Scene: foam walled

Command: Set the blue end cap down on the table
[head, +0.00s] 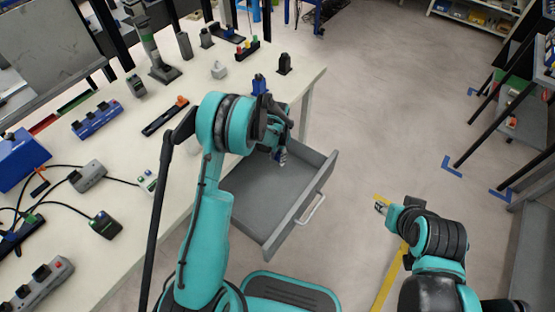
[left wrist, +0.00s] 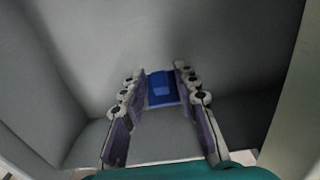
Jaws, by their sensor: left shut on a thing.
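My left gripper (head: 281,157) is over the open grey drawer (head: 250,222) at the table's edge. In the left wrist view its two fingers (left wrist: 159,92) are closed on the blue end cap (left wrist: 160,84), which shows between the fingertips with the drawer's grey inside behind it. In the head view the cap is mostly hidden by the gripper. The pale table (head: 145,215) lies to the left of the drawer. My right gripper (head: 381,206) is out over the floor, away from the table; its jaw opening is too small to tell.
A small blue piece (head: 259,84) and a black piece (head: 284,64) stand near the table's far right edge. A black strip with an orange part (head: 165,116), a blue block (head: 96,121) and several cabled devices lie further left. Bare tabletop shows between them.

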